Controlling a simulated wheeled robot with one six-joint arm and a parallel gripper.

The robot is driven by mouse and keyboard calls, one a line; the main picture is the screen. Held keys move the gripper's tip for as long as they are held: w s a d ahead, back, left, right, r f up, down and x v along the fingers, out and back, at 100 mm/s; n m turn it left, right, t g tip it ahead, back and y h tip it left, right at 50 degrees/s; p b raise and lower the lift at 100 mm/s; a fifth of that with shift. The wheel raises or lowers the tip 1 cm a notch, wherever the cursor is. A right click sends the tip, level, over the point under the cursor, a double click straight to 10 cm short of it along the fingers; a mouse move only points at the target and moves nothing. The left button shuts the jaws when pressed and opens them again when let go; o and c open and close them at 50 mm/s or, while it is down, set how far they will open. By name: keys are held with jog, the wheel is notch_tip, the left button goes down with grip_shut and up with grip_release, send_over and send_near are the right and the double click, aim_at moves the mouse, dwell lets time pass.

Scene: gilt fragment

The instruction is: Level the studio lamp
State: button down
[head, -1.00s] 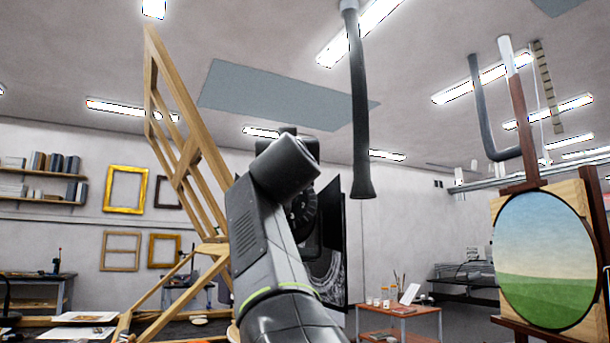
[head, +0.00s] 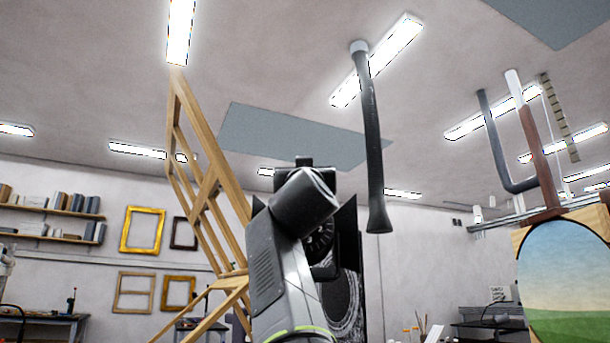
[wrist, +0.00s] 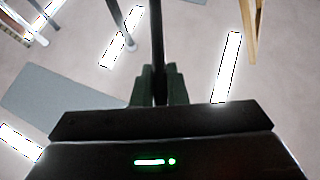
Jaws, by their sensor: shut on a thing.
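In the head view, black flat flaps (head: 347,232) show on both sides of my arm's end; they look like the studio lamp's barn doors. My arm hides most of the lamp, so its tilt cannot be read. My gripper (wrist: 161,86) shows in the wrist view, its two dark fingers close together and shut on a narrow dark piece, apparently part of the lamp. The grip itself is hidden from the head view.
A dark hose (head: 373,140) hangs from the ceiling just right of my arm. A tall wooden easel frame (head: 205,185) leans close on the left. An oval landscape painting (head: 565,280) stands at the right. Ceiling lights (head: 380,58) are overhead.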

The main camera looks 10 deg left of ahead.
jog(key=c, duration=1.5)
grip_release()
jog(key=shift+o, duration=0.2)
jog(key=shift+s+f, duration=0.1)
jog(key=b+v, duration=0.7)
jog(key=v, duration=0.6)
jog(key=shift+s, duration=0.25)
jog(key=shift+f, duration=0.1)
jog(key=p+x, duration=0.7)
jog(key=x, duration=0.7)
jog(key=shift+f, duration=0.1)
